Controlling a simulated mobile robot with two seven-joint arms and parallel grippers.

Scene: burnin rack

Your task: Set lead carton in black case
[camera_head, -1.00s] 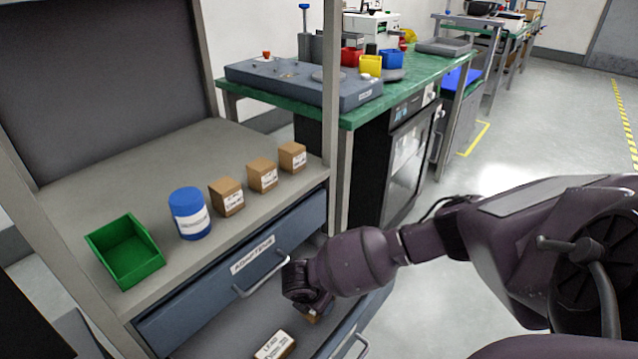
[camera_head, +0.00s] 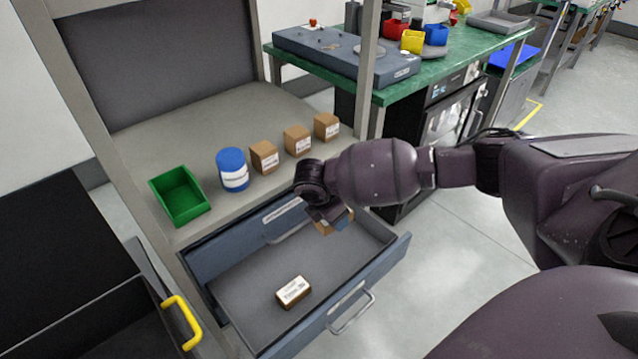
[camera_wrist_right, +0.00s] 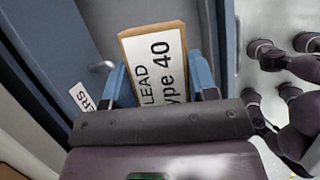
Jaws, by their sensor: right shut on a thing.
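The lead carton, a brown box with a white label reading "LEAD Type 40", fills the middle of the right wrist view (camera_wrist_right: 158,75). My right gripper (camera_wrist_right: 160,85) is shut on it, one blue finger on each side. In the head view the carton (camera_head: 326,228) hangs under my right gripper (camera_head: 328,220), above the open drawer. The black case (camera_head: 130,335) with a yellow handle (camera_head: 182,318) stands open at the lower left; only part of its inside shows. My left gripper is not in view.
The open drawer (camera_head: 240,270) holds one small labelled box (camera_head: 293,291). The shelf above holds a green bin (camera_head: 180,194), a blue-and-white jar (camera_head: 233,170) and 3 brown cartons (camera_head: 297,141). A rack post (camera_head: 368,60) stands near the arm.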

